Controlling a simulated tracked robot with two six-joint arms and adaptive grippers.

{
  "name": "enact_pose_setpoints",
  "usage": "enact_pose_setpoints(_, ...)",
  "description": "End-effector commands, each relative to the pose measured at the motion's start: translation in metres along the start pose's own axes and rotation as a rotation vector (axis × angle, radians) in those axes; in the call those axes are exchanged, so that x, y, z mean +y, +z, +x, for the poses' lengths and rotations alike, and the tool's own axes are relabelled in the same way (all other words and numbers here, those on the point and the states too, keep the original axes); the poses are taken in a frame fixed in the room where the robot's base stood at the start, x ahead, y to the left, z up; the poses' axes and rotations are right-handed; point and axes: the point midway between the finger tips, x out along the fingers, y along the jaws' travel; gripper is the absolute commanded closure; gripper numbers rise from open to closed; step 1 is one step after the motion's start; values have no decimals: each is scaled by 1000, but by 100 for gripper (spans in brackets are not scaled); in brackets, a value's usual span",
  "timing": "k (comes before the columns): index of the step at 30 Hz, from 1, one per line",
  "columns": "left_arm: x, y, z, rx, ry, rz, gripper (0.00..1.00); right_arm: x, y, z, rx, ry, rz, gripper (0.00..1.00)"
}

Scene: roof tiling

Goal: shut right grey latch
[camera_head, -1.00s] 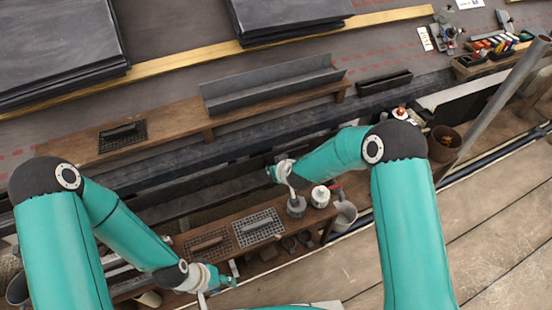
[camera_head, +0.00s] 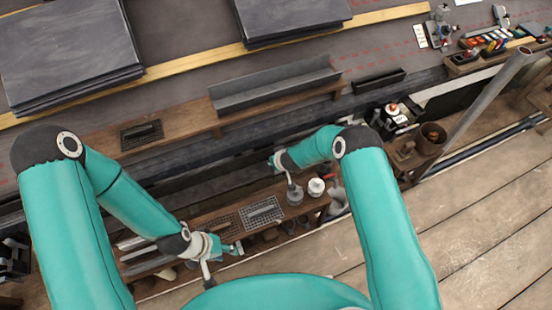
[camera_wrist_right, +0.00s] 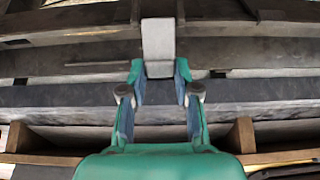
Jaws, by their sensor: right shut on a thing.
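In the right wrist view, a light grey flat piece (camera_wrist_right: 158,42), which looks like the grey latch, stands between the fingertips of my right gripper (camera_wrist_right: 159,72). The fingers are shut on its lower end. In the head view my right gripper (camera_head: 274,162) is small, over the dark gap beyond the low wooden bench; the latch cannot be made out there. My left gripper (camera_head: 233,248) is at the near edge of that bench, low in the picture. Its fingers are too small to tell open from shut.
The low wooden bench (camera_head: 318,203) carries mesh trays (camera_head: 262,212), a grey pot (camera_head: 295,195) and a white-topped pot (camera_head: 316,188). A long grey trough (camera_head: 275,85) lies on the plank above. A slanted grey pole (camera_head: 490,95) stands at the right. Plank floor at lower right is clear.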

Motion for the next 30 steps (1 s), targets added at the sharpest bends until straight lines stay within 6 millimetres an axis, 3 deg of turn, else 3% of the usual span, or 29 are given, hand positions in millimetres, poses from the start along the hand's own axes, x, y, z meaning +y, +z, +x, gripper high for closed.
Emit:
enact_pose_setpoints(8, 0, 0, 0, 0, 0, 0, 60, -1, 0, 0, 1, -1, -2, 100)
enact_pose_setpoints(9, 0, 0, 0, 0, 0, 0, 60, -1, 0, 0, 1, -1, -2, 66)
enact_pose_setpoints(13, 0, 0, 0, 0, 0, 0, 60, -1, 0, 0, 1, 0, -2, 44)
enact_pose_setpoints(23, 0, 0, 0, 0, 0, 0, 60, -1, -1, -1, 1, 0, -2, 44)
enact_pose_setpoints(30, 0, 0, 0, 0, 0, 0, 60, 0, -2, -20, 2, 1, -3, 44)
